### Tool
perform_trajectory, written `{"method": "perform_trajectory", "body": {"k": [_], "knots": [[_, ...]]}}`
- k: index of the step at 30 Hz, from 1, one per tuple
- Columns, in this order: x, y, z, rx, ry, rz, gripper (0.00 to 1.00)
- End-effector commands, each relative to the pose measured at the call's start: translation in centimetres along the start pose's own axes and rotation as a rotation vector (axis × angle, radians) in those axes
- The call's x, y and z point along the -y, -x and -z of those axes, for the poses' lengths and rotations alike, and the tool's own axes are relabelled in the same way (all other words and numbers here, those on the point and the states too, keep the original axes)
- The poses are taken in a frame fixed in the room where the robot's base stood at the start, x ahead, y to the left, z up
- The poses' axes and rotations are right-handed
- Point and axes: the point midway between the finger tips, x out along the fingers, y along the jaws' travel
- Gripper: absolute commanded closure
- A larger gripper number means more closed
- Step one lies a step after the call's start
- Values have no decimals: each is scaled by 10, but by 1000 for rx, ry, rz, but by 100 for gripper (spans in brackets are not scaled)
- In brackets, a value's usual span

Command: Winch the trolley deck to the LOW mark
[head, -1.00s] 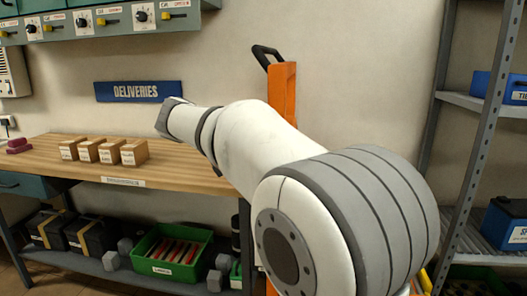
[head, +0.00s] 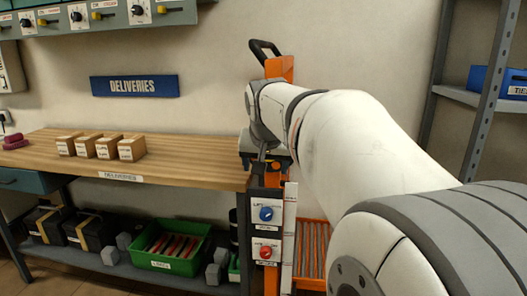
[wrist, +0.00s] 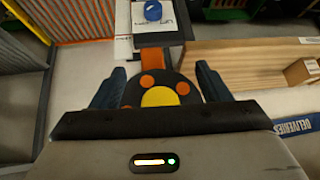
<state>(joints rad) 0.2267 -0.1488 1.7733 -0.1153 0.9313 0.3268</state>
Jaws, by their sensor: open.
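The trolley has an orange mast (head: 279,68) with a black handle (head: 264,48) at its top. Its deck (head: 314,250), with rollers in an orange frame, is low behind my arm and partly hidden. A pale upright strip (head: 290,235) stands beside the mast; I cannot read any marks on it. My gripper (head: 266,160) is at the mast, above the knob panel. In the wrist view my gripper (wrist: 160,85) is open, its fingers on either side of a black wheel-like disc (wrist: 133,97) with a yellow centre. I cannot tell whether they touch it.
A blue knob (head: 266,214) and a red knob (head: 266,252) are on white plates below my gripper. The wooden bench (head: 190,168) is close on the left, with several small boxes on it. A green crate (head: 180,262) is beneath. A metal shelf (head: 452,95) stands right.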

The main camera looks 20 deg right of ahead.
Motion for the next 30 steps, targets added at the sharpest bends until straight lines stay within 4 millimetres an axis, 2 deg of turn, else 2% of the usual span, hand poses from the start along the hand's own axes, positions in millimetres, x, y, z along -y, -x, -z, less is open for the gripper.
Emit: {"method": "perform_trajectory", "body": {"k": [1,6,12,17,24,30], "knots": [[-7,7,5,-32,-76,61,30],[-17,28,23,-146,-270,225,30],[-24,40,35,-218,-372,297,30],[-20,25,39,-220,-377,303,30],[-10,-12,49,-218,-376,302,30],[-5,-29,55,-220,-376,302,30]]}}
